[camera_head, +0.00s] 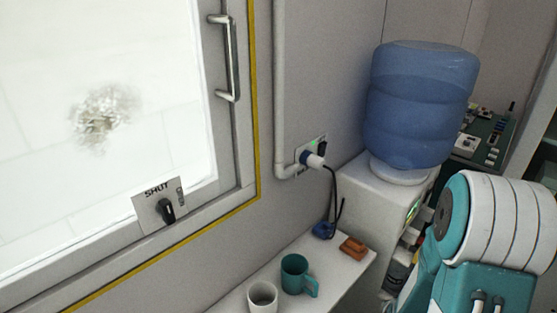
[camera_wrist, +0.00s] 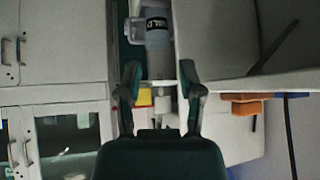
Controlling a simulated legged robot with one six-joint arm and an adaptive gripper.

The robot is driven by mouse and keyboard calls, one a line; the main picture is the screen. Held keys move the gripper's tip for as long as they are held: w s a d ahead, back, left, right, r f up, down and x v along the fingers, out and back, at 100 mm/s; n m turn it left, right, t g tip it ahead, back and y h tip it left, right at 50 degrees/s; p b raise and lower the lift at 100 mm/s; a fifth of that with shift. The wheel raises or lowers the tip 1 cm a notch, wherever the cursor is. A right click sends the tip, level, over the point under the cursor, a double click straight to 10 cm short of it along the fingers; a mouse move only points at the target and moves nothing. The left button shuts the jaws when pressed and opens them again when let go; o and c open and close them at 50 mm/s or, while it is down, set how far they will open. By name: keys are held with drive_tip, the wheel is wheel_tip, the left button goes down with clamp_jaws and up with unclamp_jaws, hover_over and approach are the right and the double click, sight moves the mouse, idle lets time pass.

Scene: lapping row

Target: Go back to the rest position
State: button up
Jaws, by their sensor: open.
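My gripper (camera_wrist: 159,74) shows in the wrist view with its two dark fingers spread apart. It is open, and nothing is held between the fingers. Behind the gap are a grey cylindrical object with a dark label (camera_wrist: 157,30) and a small yellow and red item (camera_wrist: 145,98); I cannot tell how far off they are. In the head view my white and teal arm fills the lower right, and my gripper is out of that picture.
A narrow shelf (camera_head: 335,283) holds a teal mug (camera_head: 296,274), a white cup (camera_head: 262,297) and an orange block (camera_head: 353,247). A water cooler with a blue bottle (camera_head: 418,105) stands close behind my arm. A plug (camera_head: 313,160) with a black cable sits in the wall. A framed window (camera_head: 100,110) is at left.

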drive_tip(key=a+r+n+y, duration=0.2)
drive_tip(key=a+r, duration=0.3)
drive_tip(key=r, duration=0.3)
drive_tip(key=a+r+n+y, duration=0.1)
drive_tip(key=a+r, duration=0.4)
drive_tip(key=r, duration=0.3)
drive_tip(key=s+a+r+n, duration=0.1)
drive_tip(key=s+a+r, duration=0.3)
drive_tip(key=s+r, duration=0.2)
drive_tip(key=s+a+r+n+g+y, duration=0.1)
drive_tip(key=s+a+r+n, duration=0.1)
drive_tip(key=s+a+r, duration=0.2)
drive_tip(key=s+r, duration=0.2)
drive_tip(key=s, duration=0.1)
drive_tip(key=shift+s+a+n+g, duration=0.15)
drive_tip(key=shift+a+n+g, duration=0.15)
drive_tip(key=shift+a, duration=0.1)
